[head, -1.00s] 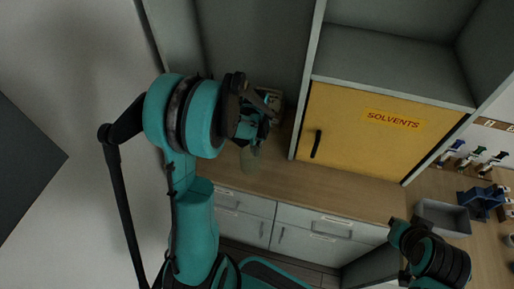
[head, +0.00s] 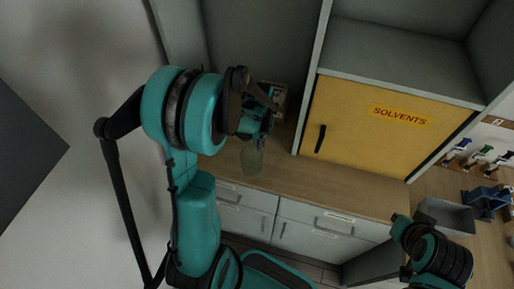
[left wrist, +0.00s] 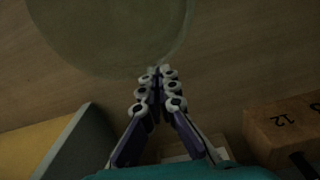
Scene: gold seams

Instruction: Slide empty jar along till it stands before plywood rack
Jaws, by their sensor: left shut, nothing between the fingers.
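The empty jar (head: 251,160), pale greenish and see-through, stands on the wooden counter. It also shows large at the top of the left wrist view (left wrist: 110,35). My left gripper (head: 262,141) is shut and empty, its fingertips (left wrist: 158,73) close by the jar's edge; I cannot tell whether they touch it. A wooden block marked 12 (left wrist: 288,130), apparently the plywood rack, is at the right of the left wrist view. In the head view the rack (head: 279,96) stands farther back, partly hidden behind my gripper. My right gripper is not clearly visible.
A yellow solvents cabinet (head: 375,130) stands right of the jar, with a grey side panel (left wrist: 75,140) beside it. A grey bin (head: 447,217) and blue holder (head: 484,202) are far right. The counter (head: 340,188) before the cabinet is clear.

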